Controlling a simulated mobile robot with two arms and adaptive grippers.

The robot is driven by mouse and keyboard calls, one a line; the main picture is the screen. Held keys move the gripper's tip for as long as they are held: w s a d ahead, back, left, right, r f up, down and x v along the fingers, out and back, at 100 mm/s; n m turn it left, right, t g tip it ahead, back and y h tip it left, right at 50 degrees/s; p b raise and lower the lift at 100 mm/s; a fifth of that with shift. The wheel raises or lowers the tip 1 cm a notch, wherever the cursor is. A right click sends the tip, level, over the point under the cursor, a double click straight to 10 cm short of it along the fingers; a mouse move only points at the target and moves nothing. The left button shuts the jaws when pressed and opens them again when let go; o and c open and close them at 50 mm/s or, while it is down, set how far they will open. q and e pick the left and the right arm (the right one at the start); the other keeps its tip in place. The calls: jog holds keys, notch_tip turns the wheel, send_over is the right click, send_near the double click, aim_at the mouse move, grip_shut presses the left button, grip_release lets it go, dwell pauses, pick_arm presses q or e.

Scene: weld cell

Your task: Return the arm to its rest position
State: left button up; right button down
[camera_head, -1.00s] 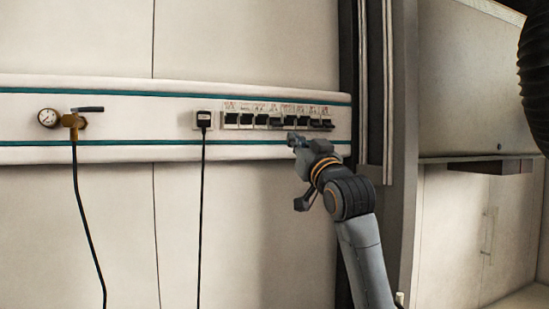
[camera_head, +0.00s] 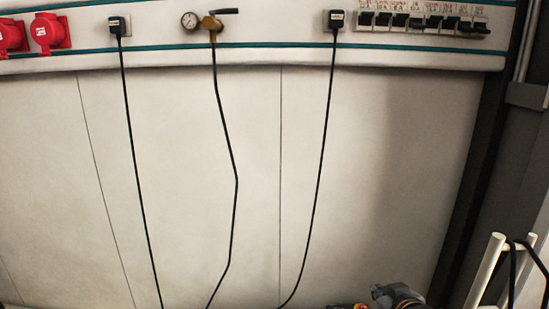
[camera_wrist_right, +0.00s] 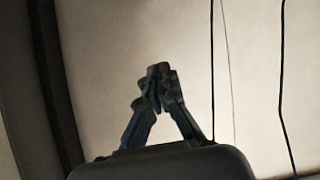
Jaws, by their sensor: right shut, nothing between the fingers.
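My right gripper (camera_head: 382,292) shows only in part at the bottom edge of the head view, well below the wall rail. In the right wrist view its fingers (camera_wrist_right: 158,74) meet at the tips, shut and empty, with the pale wall panel behind them. The rest of my right arm is mostly cut off by the frame. My left gripper is in neither view.
A row of breakers (camera_head: 420,22) sits on the wall rail (camera_head: 270,56). Two plugs with black cables, a gauge (camera_head: 189,20), a brass valve (camera_head: 212,25) and red sockets (camera_head: 47,33) are also there. A pale rack (camera_head: 487,270) with black cable stands at lower right.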

jog(key=s+a+f+g, duration=0.1)
jog(key=s+f+g, duration=0.2)
jog(key=s+f, duration=0.55)
jog(key=s+a+f+g, duration=0.1)
jog(key=s+f+g, duration=0.25)
jog(key=s, duration=0.95)
jog(key=s+a+f+g, duration=0.1)
jog(key=s+f+g, duration=0.1)
jog(key=s+f, duration=0.6)
jog(key=s+f+g+p, duration=0.1)
jog(key=s+f+p, duration=0.25)
jog(key=f, duration=1.95)
jog(key=s+d+f+g+p, duration=0.1)
jog(key=s+d+f, duration=0.2)
jog(key=s+f, duration=0.9)
jog(key=s, duration=0.4)
jog(key=shift+s+f+n, duration=0.15)
jog(key=shift+f+n, duration=0.05)
jog(key=shift+n, duration=0.2)
